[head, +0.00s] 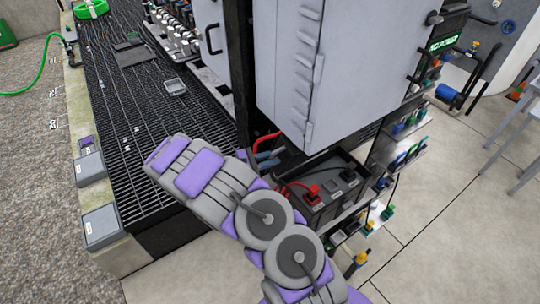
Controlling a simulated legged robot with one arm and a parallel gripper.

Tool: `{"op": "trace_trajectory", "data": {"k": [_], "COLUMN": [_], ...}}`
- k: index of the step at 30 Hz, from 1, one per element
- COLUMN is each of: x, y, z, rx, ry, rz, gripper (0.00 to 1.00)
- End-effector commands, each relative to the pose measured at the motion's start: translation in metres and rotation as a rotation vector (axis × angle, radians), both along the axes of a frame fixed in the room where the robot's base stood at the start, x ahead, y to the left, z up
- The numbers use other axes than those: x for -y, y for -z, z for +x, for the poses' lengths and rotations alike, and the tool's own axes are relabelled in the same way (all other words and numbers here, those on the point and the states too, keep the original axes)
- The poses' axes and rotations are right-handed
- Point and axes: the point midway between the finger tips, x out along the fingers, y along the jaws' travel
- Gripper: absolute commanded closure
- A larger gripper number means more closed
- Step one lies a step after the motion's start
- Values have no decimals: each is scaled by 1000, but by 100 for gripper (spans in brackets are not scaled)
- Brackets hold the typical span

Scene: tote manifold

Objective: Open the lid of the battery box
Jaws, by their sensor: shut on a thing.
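A black box (341,209) that looks like the battery box sits low beneath the grey cabinet, right of centre. A red fitting (312,194) with a red lead and small grey and black parts show at its top. I cannot make out a separate lid or tell how far it is open.
The grey cabinet (360,60) hangs right above the box. A rack of coloured connectors (408,152) stands close on its right. Black grating (125,110) with a small grey tray (175,88) lies left. Red and blue-grey cables (268,142) run behind the arm. Floor at lower right is clear.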

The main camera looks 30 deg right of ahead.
Motion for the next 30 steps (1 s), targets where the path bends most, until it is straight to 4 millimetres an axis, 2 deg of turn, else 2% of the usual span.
{"op": "trace_trajectory", "data": {"k": [7, 22, 23, 27, 30], "x": [0, 0, -1, -1, -2], "y": [-1, 1, 1, 0, 0], "z": [9, 10, 10, 10, 10], "rx": [-64, -80, -80, -79, -78], "ry": [0, 2, 2, 1, 2], "rz": [0, -2, -2, -3, -4], "gripper": [100, 100, 79, 65, 65]}}
